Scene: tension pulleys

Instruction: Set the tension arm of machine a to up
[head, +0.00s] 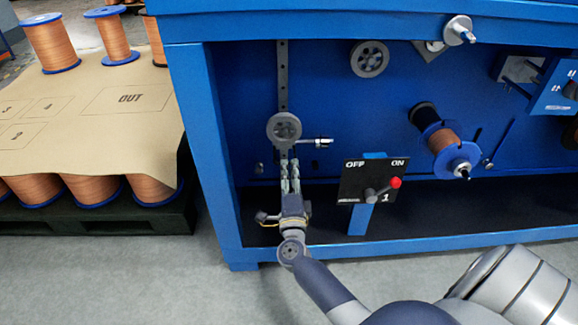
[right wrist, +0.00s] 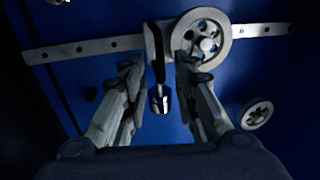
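The tension arm's round pulley (head: 284,128) sits on a vertical slotted rail (head: 282,75) at the left of the blue machine. Its handle (head: 318,142), with a metal end, points right, about level. No label naming the machine is readable. My right gripper (head: 290,178) is just below the pulley, fingers spread. In the right wrist view the pulley (right wrist: 203,38) is beyond the open right gripper (right wrist: 157,72), and the handle's metal end (right wrist: 160,100) shows between the fingers; I cannot tell its depth between them. My left gripper is not in view.
A switch box (head: 371,180) marked OFF, ON and 1, its red knob towards ON, stands right of the gripper. A fixed pulley (head: 370,58) and a copper spool (head: 441,138) are on the machine. Copper spools and a cardboard sheet (head: 95,155) are at left.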

